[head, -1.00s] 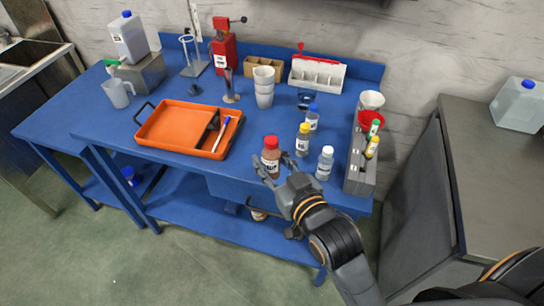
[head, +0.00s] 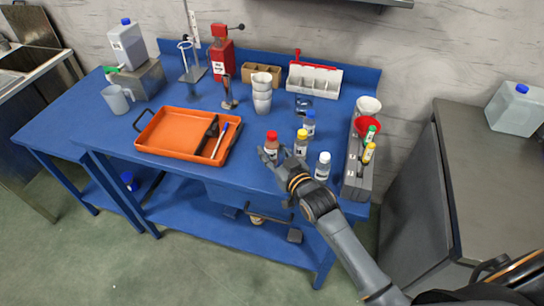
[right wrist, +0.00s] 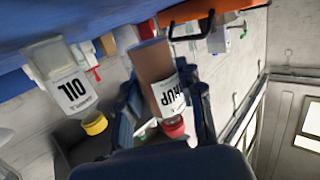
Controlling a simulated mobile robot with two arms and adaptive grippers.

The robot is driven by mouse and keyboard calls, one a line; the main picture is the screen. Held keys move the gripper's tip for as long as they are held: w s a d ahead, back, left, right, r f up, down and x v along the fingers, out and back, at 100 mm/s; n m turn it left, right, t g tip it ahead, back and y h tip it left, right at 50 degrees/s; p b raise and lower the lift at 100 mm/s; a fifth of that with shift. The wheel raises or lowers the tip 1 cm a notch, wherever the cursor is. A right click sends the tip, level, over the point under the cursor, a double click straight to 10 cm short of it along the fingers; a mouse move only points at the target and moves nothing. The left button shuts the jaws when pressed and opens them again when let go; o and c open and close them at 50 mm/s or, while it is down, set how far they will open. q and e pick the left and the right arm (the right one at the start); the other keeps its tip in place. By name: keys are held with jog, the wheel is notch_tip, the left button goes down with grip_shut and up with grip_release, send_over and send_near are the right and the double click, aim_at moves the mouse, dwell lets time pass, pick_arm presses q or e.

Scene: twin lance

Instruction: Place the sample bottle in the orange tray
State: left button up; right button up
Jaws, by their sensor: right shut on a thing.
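A brown bottle with a red cap (head: 271,146) stands at the front of the blue bench. Its label is only partly readable. My right gripper (head: 268,156) is around its body and shut on it; in the right wrist view the bottle (right wrist: 153,62) sits between the two fingers. I cannot tell whether it still touches the bench. The orange tray (head: 172,133) lies to the left, with a dark item and a blue-capped pen-like item at its right end. My left gripper does not show.
A yellow-capped bottle labelled OIL (head: 301,147) stands close to the right of the held bottle. A white-capped bottle (head: 322,167) and a blue-capped bottle (head: 309,124) are nearby. A grey rack (head: 358,178) stands at the right edge. Bench between bottle and tray is clear.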

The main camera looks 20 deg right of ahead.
aim_at(276, 163)
jog(key=shift+f+p, duration=0.35)
jog(key=shift+f, duration=1.05)
jog(key=shift+f, duration=0.15)
jog(key=o, duration=1.2)
jog(key=shift+o, duration=0.2)
jog(key=shift+f, duration=0.1)
